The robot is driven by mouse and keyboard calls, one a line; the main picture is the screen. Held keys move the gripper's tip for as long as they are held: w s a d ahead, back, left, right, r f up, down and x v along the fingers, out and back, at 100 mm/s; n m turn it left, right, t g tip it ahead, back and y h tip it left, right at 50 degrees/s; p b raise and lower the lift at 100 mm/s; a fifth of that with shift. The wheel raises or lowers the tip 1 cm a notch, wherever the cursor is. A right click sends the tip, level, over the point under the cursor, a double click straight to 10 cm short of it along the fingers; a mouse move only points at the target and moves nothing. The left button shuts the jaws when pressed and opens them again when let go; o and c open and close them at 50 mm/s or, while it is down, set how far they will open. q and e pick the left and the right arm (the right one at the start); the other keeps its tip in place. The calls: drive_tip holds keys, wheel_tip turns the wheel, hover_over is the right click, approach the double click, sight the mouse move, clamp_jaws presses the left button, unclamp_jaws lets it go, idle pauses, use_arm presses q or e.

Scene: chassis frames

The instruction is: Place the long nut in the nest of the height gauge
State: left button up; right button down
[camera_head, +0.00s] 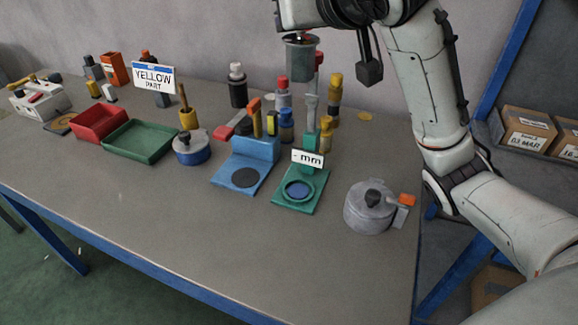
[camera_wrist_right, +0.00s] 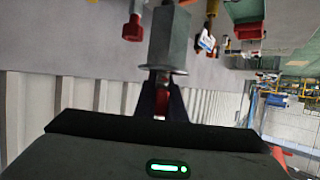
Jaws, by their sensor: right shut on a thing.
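My right gripper (camera_head: 299,30) is shut on a grey flanged piece, which I take for the long nut (camera_head: 302,62). The nut hangs below the gripper, high above the back of the table and apart from everything. In the right wrist view the nut (camera_wrist_right: 169,38) stands out beyond the fingertips (camera_wrist_right: 162,98), flange toward them. The height gauge (camera_head: 317,200) has a green base, an upright column and a white "- mm" display (camera_head: 308,158). Its round nest (camera_head: 299,190), blue inside, looks empty. My left gripper is out of view.
A blue fixture (camera_head: 254,152) with a dark disc stands left of the gauge. A grey lidded pot (camera_head: 368,212) stands to its right. Several bottles and tools stand behind, including a yellow bottle (camera_head: 334,95). Red (camera_head: 98,122) and green (camera_head: 140,141) trays lie left. The front table is clear.

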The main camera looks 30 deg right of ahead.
wheel_tip(320, 180, down, 27)
drive_tip(key=b, duration=0.4)
drive_tip(key=shift+s+f, duration=0.15)
drive_tip(key=shift+f, duration=0.05)
drive_tip(key=c, duration=1.8)
unclamp_jaws()
drive_tip(key=shift+c, duration=0.2)
